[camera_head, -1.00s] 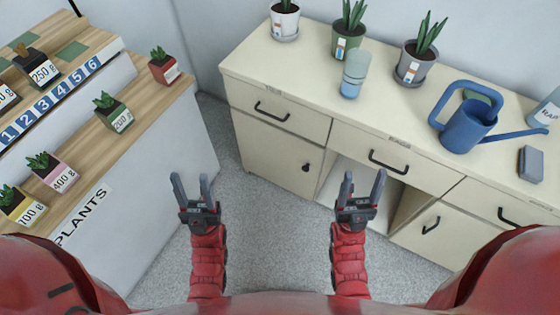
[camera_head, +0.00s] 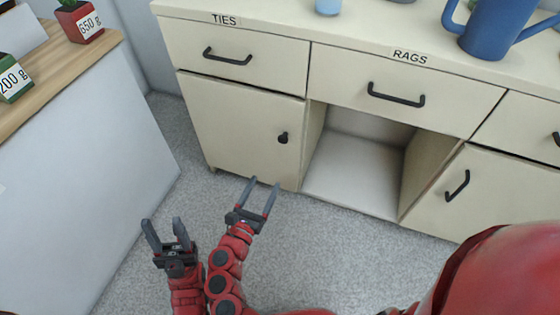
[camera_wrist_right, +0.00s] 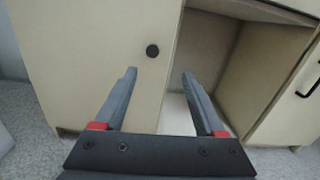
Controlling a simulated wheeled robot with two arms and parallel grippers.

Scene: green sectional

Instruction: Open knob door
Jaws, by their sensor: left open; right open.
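The cream cabinet door (camera_head: 237,122) with a small black round knob (camera_head: 283,138) is closed, under the drawer labelled TIES. The knob is near the door's right edge; it also shows in the right wrist view (camera_wrist_right: 152,51), ahead of and above the fingertips. My right gripper (camera_head: 262,186) is open and empty, just below and in front of the door, apart from the knob. In the right wrist view its two fingers (camera_wrist_right: 160,85) are spread, with the door's edge between them. My left gripper (camera_head: 162,226) is open and empty over the floor, farther left.
An open compartment (camera_head: 350,180) lies right of the door. Drawers with bar handles, TIES (camera_head: 232,50) and RAGS (camera_head: 400,90), sit above. A blue watering can (camera_head: 492,28) stands on the counter. A plant counter (camera_head: 80,150) stands at left. Grey floor (camera_head: 300,250) is clear.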

